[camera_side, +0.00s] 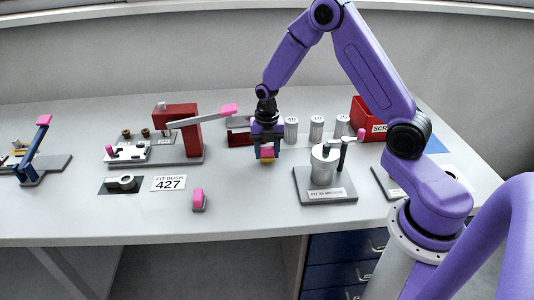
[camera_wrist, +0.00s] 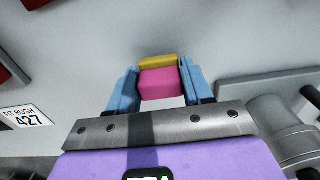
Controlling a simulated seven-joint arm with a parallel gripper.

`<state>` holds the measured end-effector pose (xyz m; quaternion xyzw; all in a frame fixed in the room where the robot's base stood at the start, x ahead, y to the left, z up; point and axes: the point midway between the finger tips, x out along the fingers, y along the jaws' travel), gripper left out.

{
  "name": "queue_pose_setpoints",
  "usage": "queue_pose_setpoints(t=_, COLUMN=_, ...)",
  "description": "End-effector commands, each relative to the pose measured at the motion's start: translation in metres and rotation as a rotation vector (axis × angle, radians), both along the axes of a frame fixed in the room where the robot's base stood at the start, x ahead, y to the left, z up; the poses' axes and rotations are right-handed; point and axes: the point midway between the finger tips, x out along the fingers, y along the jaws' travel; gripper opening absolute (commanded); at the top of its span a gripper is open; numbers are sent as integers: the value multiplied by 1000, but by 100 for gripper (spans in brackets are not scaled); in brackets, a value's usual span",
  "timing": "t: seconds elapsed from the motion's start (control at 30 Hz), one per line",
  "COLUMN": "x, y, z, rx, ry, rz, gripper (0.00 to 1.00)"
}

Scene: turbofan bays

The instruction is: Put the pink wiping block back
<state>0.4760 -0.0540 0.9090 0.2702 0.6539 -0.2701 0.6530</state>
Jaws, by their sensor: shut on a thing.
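The pink wiping block (camera_side: 267,152) has a yellow underside. My gripper (camera_side: 267,150) is shut on it, and it hangs above the middle of the table, apart from the surface as far as I can tell. In the wrist view the pink block (camera_wrist: 158,84) sits between the blue fingers of my gripper (camera_wrist: 158,82), with its yellow layer at the far side. A dark red open holder (camera_side: 239,132) stands just behind and left of my gripper, partly hidden by it.
A red press with a pink-tipped lever (camera_side: 180,125) stands left. Several grey cylinders (camera_side: 316,128) and a red bin (camera_side: 369,115) are behind right. A grey fixture (camera_side: 325,180) is right. A small pink-topped grey piece (camera_side: 199,199) and a 427 card (camera_side: 168,183) lie front left.

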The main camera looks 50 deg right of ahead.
Motion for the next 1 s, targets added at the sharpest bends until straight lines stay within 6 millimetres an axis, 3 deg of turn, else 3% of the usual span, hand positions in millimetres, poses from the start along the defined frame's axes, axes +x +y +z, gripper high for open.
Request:
queue_pose_setpoints(t=0.1, x=0, y=0, z=-11, rx=0, ry=0, rz=-1, gripper=12)
queue_pose_setpoints(t=0.53, x=0, y=0, z=-16, rx=0, ry=0, rz=-1, gripper=12)
queue_pose_setpoints(t=0.57, x=0, y=0, z=-15, rx=0, ry=0, rz=-1, gripper=60)
queue_pose_setpoints(t=0.6, x=0, y=0, z=-15, rx=0, ry=0, rz=0, gripper=73)
queue_pose_setpoints(t=1.0, x=1, y=0, z=-10, rx=0, ry=-3, rz=-1, gripper=76)
